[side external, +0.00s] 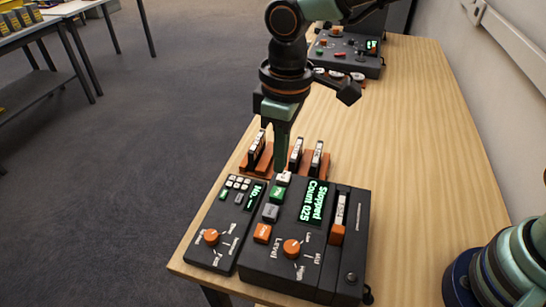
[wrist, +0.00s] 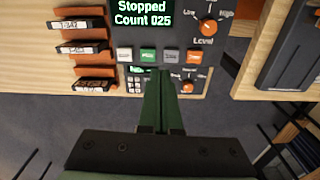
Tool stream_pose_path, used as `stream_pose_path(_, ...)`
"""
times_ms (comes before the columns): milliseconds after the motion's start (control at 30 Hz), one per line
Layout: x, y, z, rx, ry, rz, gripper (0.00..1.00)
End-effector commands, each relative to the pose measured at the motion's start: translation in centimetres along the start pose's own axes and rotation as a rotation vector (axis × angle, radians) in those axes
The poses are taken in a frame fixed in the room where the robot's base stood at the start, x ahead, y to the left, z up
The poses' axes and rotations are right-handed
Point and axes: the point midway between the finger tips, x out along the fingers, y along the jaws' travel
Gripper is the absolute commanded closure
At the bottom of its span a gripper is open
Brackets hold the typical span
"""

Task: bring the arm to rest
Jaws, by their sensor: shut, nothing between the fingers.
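My gripper (side external: 279,160) points straight down in the side view, green and shut, with nothing held. Its tips are just above or at the white button (side external: 284,178) of the dark control box (side external: 260,278); I cannot tell whether they touch. In the wrist view my gripper (wrist: 163,80) shows as two closed green fingers below the row of buttons. The box's screen (wrist: 140,12) reads "Stopped Count 025". The box also has green, grey and orange buttons and an orange Level knob (side external: 291,248).
A smaller keypad box (side external: 222,250) stands left of the control box. Orange racks with labelled dark pieces (side external: 257,150) stand behind. Another dark device (side external: 345,55) sits at the table's far end. The wooden table (side external: 420,130) is clear to the right. A green and dark round object (side external: 500,270) is at lower right.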

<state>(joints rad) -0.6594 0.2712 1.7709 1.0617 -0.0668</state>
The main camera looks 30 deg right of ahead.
Motion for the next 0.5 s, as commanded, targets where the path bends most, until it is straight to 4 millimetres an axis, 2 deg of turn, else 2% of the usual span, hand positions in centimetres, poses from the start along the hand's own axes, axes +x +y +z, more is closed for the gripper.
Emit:
stream_pose_path(33, -1.1, 1.5, 0.7, 0.041, 0.027, 0.004, 1.0)
stream_pose_path(200, -4.4, 6.6, 4.4, 0.197, 0.123, 0.025, 1.0)
stream_pose_path(500, -7.7, 13.0, 12.7, 0.47, 0.289, 0.094, 1.0)
